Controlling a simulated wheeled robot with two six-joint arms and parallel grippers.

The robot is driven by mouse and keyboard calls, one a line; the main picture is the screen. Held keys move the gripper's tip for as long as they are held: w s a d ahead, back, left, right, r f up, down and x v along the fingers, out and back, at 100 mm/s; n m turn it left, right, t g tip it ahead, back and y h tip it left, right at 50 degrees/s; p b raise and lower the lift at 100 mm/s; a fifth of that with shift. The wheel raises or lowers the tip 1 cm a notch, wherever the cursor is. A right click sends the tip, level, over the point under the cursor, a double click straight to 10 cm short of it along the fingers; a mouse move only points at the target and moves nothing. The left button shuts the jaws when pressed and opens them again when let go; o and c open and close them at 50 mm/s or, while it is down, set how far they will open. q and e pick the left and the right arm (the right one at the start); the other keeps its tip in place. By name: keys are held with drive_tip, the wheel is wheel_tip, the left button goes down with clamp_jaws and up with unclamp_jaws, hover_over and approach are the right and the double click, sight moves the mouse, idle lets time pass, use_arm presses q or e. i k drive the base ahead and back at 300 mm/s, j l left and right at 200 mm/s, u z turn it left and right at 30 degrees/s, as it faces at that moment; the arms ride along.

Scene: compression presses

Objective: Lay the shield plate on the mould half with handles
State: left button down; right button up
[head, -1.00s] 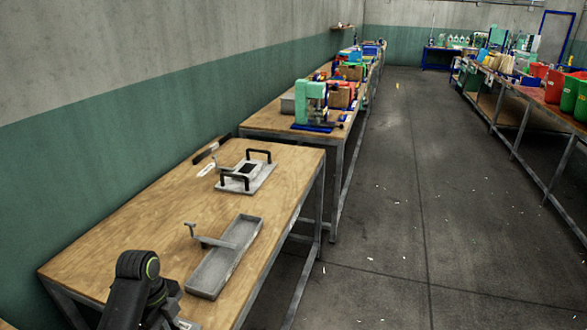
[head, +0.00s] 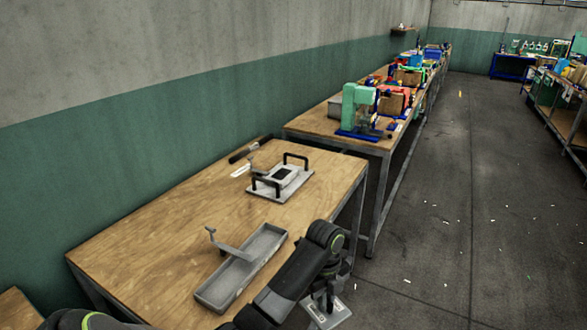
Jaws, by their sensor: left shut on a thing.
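The mould half with handles (head: 290,186) is a grey plate with two black handles and a dark rectangle in its middle. It lies on the wooden bench top, towards its far end. My left gripper (head: 325,303) is at the bottom of the head view, beyond the bench's right edge and over the floor side. It is shut on a light grey plate with openings, which I take to be the shield plate (head: 331,317). The fingers are partly hidden by the arm. The plate is apart from the mould half. My right gripper is not in view.
A long grey tray (head: 211,297) with a T-handled metal tool (head: 230,250) lies on the near bench. A dark-handled tool (head: 240,155) and a white strip (head: 240,171) lie behind the mould half. A green press (head: 357,108) stands on the farther bench. The bench's left side is bare.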

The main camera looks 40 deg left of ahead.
sight(281, 174)
drive_tip(key=i, duration=2.9)
drive_tip(key=i+u, duration=0.15)
drive_tip(key=u, duration=0.25)
drive_tip(key=i+u, duration=0.15)
drive_tip(key=u, duration=0.2)
drive_tip(key=i+l+u, duration=0.15)
drive_tip(key=u, duration=0.25)
